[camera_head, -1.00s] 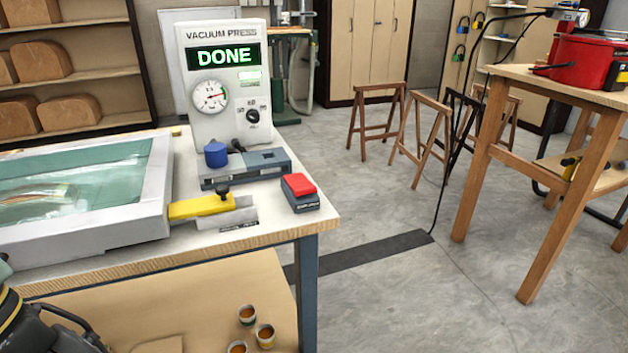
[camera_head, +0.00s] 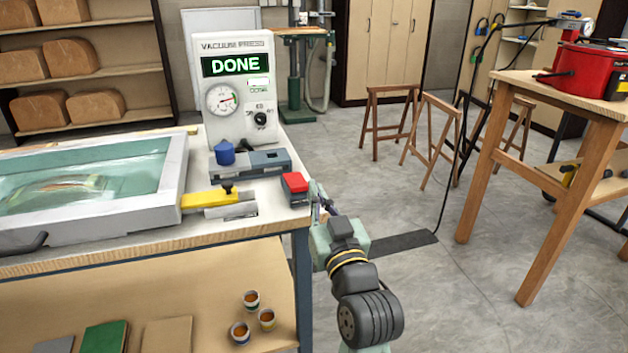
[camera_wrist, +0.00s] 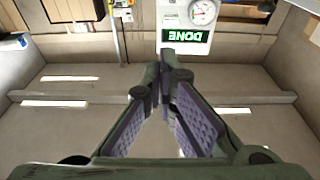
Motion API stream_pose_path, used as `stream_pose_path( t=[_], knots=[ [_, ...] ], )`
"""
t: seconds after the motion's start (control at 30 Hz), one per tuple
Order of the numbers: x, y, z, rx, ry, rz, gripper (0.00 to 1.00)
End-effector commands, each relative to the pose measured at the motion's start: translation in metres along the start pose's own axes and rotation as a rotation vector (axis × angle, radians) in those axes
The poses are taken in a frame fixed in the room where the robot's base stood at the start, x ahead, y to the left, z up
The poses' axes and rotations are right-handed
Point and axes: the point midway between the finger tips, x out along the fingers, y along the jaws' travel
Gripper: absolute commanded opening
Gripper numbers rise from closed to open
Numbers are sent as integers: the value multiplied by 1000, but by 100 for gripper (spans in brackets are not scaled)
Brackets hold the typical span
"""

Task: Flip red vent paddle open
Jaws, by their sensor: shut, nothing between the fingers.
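The red vent paddle (camera_head: 295,182) lies flat on its small dark block at the right end of the bench top. It does not show in the wrist view. My gripper (camera_head: 319,197) is just past the right edge of the bench, close beside the paddle's right side. Whether they touch cannot be told. In the wrist view my gripper (camera_wrist: 162,72) has its fingertips together with nothing seen between them. The vacuum press panel (camera_head: 232,80) stands behind the paddle with its display reading DONE, and the display also shows inverted in the wrist view (camera_wrist: 187,35).
A blue knob (camera_head: 225,153) on a grey valve body (camera_head: 262,164) and a yellow lever (camera_head: 209,199) sit left of the paddle. The glass-topped press frame (camera_head: 172,187) fills the bench's left. Open floor lies right of the bench, before a wooden table (camera_head: 520,170).

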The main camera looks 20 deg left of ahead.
Motion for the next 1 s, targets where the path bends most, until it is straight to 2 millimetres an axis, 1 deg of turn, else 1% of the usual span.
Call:
stream_pose_path(
  t=[0.23,0.37,0.47,0.7,0.8,0.9,1.0],
  knots=[
    [2,-1,-1,0,2,-1,0],
    [14,-1,-2,1,1,-3,0],
    [31,-1,-4,1,1,-3,0],
    [84,-2,-5,0,2,-4,0],
    [104,-2,-4,1,2,-3,0],
    [95,-1,17,3,-3,0,0],
    [91,-1,27,2,-1,-1,0]
  ],
)
